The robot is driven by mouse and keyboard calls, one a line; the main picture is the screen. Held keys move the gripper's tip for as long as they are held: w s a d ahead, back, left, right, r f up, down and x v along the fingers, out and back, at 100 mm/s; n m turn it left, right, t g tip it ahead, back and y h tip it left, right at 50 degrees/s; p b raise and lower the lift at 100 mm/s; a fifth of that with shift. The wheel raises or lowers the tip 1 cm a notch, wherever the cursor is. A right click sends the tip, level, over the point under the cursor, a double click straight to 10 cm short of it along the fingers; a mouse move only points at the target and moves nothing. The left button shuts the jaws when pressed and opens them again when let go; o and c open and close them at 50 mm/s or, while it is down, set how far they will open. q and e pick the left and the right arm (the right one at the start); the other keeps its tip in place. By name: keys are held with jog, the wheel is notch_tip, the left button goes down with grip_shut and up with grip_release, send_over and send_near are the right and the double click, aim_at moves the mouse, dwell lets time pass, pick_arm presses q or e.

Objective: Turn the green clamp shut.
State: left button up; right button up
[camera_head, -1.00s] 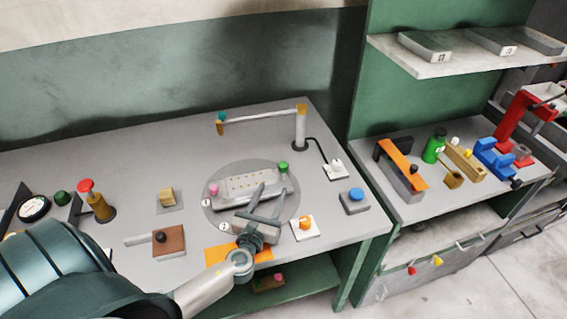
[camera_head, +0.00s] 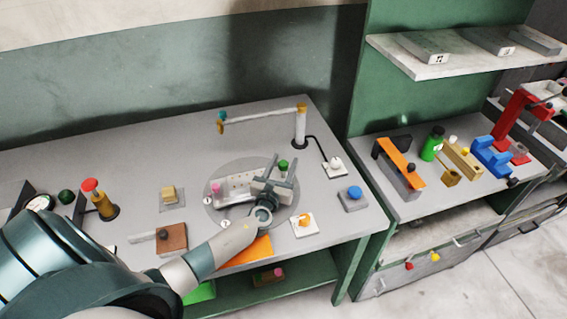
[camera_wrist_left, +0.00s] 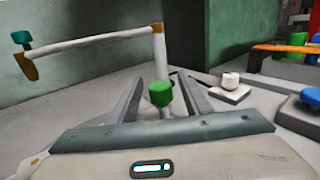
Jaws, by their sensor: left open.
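The green clamp (camera_head: 283,163) is a small green knob on a post at the right end of the grey perforated plate (camera_head: 230,190). In the left wrist view the green clamp (camera_wrist_left: 160,93) stands upright between my fingers, with gaps on both sides. My left gripper (camera_head: 284,167) is open, its fingers on either side of the clamp; it also fills the lower part of the left wrist view (camera_wrist_left: 163,95). A pink clamp (camera_head: 215,187) stands at the plate's left end. My right gripper is out of view.
A post with a horizontal arm (camera_head: 262,116) rises behind the plate. A blue button (camera_head: 354,194), a white knob (camera_head: 335,163) and an orange knob (camera_head: 304,220) sit to the right. A brown block (camera_head: 172,238) lies left. The bench between has free room.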

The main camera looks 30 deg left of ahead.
pick_arm(q)
jog(key=c, duration=1.1)
jog(key=shift+o, duration=0.2)
